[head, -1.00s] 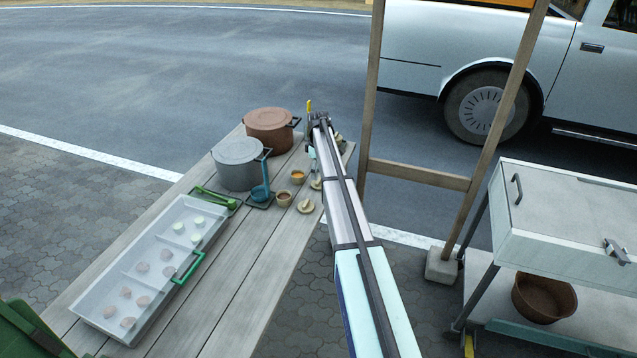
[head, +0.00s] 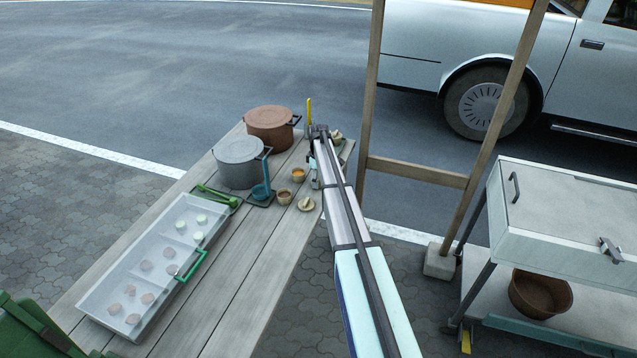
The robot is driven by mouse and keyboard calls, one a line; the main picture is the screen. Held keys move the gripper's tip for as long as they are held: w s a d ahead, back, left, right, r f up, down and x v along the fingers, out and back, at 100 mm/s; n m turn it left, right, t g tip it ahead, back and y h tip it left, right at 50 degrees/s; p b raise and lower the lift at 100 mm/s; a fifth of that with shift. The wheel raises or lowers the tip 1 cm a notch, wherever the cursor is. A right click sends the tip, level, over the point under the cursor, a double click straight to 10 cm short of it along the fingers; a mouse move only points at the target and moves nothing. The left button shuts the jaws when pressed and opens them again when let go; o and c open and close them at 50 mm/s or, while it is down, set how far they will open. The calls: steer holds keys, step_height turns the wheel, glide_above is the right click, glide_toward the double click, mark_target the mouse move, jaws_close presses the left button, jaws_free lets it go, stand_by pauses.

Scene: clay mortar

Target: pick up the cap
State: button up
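No object is clearly recognisable as the cap. A small pale lid-like disc with a knob (head: 306,204) lies on the wooden table (head: 232,290), left of my arm, and could be it. A similar small pale piece (head: 337,136) shows at the table's far right corner, beside the arm's far end. My gripper (head: 318,130) is at the far end of the arm, over the table's far right part. Its fingers are too small and hidden by the arm to tell whether they are open or hold anything.
Two small bowls (head: 298,175) (head: 284,197), a grey pot (head: 239,162), a brown pot (head: 270,128) and a blue ladle (head: 260,192) stand left of the arm. A divided tray (head: 150,270) is nearer. A wooden frame (head: 415,172) and a cart (head: 570,210) stand right.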

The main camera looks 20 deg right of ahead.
steer(key=shift+r, duration=0.1)
stand_by(0.3)
step_height(320, 180, up, 19)
steer(key=b, duration=0.5)
steer(key=shift+w+a+f+n+p, duration=0.4)
steer(key=shift+w+a+f+n, duration=0.65)
steer(key=shift+f, duration=1.35)
steer(key=shift+w+a+f+n+p, duration=0.45)
steer(key=shift+w+a+f+n, duration=0.6)
steer(key=shift+f, duration=1.4)
steer(key=shift+w+a+f+n+p, duration=0.4)
steer(key=shift+w+a+f+n, duration=0.6)
steer(key=shift+f, duration=1.4)
steer(key=shift+a+f, duration=0.15)
steer(key=shift+f, duration=0.4)
steer(key=o, duration=0.9)
